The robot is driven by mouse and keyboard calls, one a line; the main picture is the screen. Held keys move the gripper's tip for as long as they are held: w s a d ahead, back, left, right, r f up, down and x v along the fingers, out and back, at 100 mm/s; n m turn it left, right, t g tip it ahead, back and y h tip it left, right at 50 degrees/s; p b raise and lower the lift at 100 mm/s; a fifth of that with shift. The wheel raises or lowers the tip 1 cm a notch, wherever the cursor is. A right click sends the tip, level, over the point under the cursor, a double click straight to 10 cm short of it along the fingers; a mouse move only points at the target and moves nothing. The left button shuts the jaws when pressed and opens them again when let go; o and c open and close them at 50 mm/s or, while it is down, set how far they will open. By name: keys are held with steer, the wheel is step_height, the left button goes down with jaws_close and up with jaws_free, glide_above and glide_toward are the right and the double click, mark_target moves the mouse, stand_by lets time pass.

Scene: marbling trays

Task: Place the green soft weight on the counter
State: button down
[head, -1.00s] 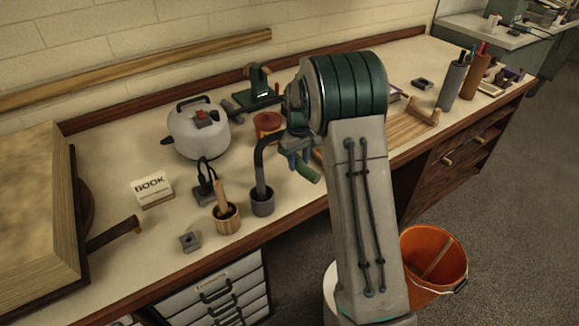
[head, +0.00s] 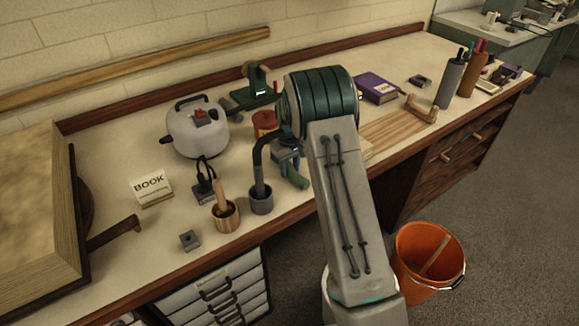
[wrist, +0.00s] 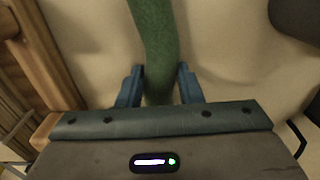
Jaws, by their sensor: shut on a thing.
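My gripper (wrist: 159,82) is shut on the green soft weight (wrist: 154,35), with one blue finger on each side of it. In the wrist view the weight is a long, curved green roll that runs up past the frame's top edge. In the head view my gripper (head: 284,160) is partly hidden behind my arm. The green end of the weight (head: 297,178) hangs out below it, over the front part of the cream counter (head: 110,180). I cannot tell whether the weight touches the counter.
Left of the weight stand a grey cup (head: 261,203) with a dark curved handle and a wooden cup (head: 226,218). A red tin (head: 264,122) is behind. A wooden board (head: 395,127) and a purple book (head: 377,88) lie to the right. An orange bucket (head: 420,245) stands on the floor.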

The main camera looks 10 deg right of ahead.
mark_target(290, 166)
steer(key=c, duration=1)
jaws_free()
steer(key=shift+f, duration=0.1)
step_height(290, 166, up, 12)
steer(key=s+r+m+t, duration=0.1)
steer(key=s+r, duration=0.4)
steer(key=s, duration=0.3)
steer(key=s+r+m, duration=0.2)
steer(key=s+r, duration=0.3)
steer(key=s, duration=0.3)
steer(key=shift+m+t, duration=0.9)
steer(key=shift+s+d+f, duration=0.15)
steer(key=shift+s+f, duration=0.25)
steer(key=shift+s, duration=2.65)
steer(key=shift+s+d+f, duration=0.1)
steer(key=shift+s+f, duration=0.25)
steer(key=shift+s, duration=2.75)
steer(key=shift+s+d+f, duration=0.15)
steer(key=shift+s+f, duration=0.25)
steer(key=shift+s, duration=2.65)
